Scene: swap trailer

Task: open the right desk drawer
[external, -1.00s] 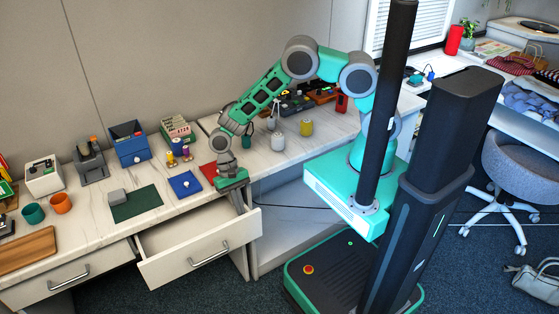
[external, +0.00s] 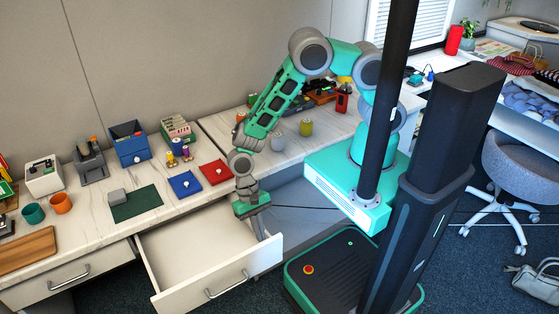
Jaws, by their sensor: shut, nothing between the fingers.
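The right desk drawer (external: 190,250) stands pulled well out from the desk, and its inside looks empty. Its front carries a metal bar handle (external: 228,285). My gripper (external: 262,232) points down at the drawer's right end, just by the right side wall and the inner side of the front panel. Its fingers are shut with nothing between them. I cannot tell whether the fingertips touch the drawer.
The left drawer (external: 65,280) is closed. My base stands on the floor at right of the open drawer.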

